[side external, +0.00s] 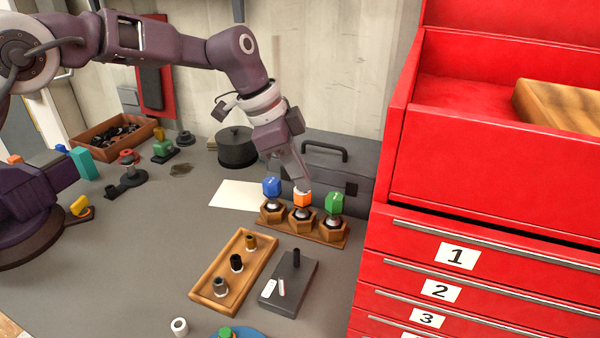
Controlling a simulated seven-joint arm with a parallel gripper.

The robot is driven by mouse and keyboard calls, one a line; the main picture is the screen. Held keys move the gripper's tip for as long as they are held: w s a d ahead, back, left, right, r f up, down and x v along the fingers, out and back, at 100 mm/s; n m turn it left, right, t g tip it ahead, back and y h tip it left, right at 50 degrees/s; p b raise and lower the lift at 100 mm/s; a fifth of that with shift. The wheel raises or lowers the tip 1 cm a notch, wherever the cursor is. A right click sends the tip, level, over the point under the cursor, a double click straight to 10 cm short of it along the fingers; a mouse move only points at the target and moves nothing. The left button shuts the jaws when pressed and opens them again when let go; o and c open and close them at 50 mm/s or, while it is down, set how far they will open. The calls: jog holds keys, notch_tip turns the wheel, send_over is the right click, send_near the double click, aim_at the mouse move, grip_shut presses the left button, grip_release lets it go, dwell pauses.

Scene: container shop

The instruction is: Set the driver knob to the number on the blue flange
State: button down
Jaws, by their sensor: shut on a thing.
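A wooden rack (335,238) holds three upright pieces with coloured hexagonal heads on silvery, rounded lower parts. The blue one (271,187) is at the left and bears a small pale mark, too small to read. The orange one (302,200) is in the middle, and the green one (334,203) is at the right. My gripper (302,187) points down at the orange piece and is shut on its top. The orange piece is still in its place in the rack. I cannot tell which thing is the driver knob.
In front are a wooden tray (205,291) with several fittings and a dark block (305,285) with a black post. A red drawer cabinet (450,215) walls off the right. A grey toolbox (345,165) stands behind the rack. White paper (232,195) lies left of it.

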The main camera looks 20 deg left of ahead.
jog(key=shift+n, duration=0.4)
jog(key=c, duration=1.5)
grip_release()
jog(key=shift+c, duration=0.2)
jog(key=v, duration=0.7)
jog(key=shift+s, duration=0.15)
